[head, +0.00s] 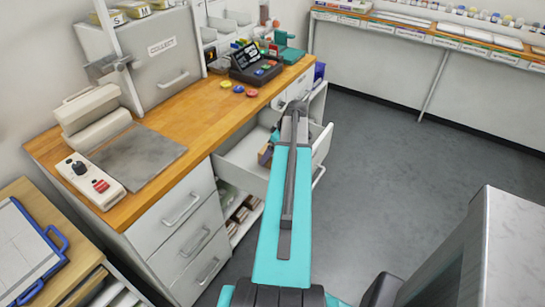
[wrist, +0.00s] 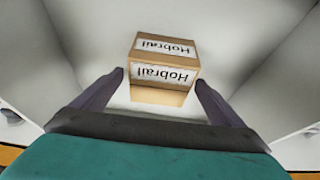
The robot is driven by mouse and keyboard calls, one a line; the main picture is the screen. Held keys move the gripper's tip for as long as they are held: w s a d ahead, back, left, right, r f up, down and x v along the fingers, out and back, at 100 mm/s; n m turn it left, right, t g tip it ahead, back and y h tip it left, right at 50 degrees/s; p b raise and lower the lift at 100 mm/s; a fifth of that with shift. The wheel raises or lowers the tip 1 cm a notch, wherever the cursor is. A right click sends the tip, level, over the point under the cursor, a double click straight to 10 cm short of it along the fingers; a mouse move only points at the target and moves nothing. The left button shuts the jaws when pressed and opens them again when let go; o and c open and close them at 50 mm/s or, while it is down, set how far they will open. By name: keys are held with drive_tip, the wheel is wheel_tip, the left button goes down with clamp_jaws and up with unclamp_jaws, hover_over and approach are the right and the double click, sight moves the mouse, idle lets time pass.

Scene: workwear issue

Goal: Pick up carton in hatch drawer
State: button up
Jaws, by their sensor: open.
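A small brown carton (wrist: 163,60) with white labels reading "Hobrail" stands on the floor of the white drawer (wrist: 230,50) in the wrist view. The label text appears upside down there. My gripper (wrist: 160,80) is open, with one dark finger at each side of the carton's near end. I cannot tell whether the fingers touch it. In the head view the open drawer (head: 240,157) sticks out under the wooden counter. My arm covers part of the drawer and hides the gripper tips. A brownish piece of something in the drawer (head: 265,152) shows left of the arm.
The wooden counter (head: 205,112) holds a dark console (head: 255,65), coloured buttons and a grey mat (head: 137,158). An open shelf (head: 243,213) with packed items lies below the drawer. Grey floor (head: 380,160) is clear to the right. A grey block (head: 490,240) stands at lower right.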

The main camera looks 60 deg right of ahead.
drive_tip(key=shift+f, duration=0.2)
idle(0.5)
drive_tip(key=c, duration=1.3)
drive_tip(key=shift+r, duration=0.2)
drive_tip(key=shift+r, duration=0.2)
drive_tip(key=shift+r+b, duration=0.9)
drive_tip(key=shift+r, duration=4)
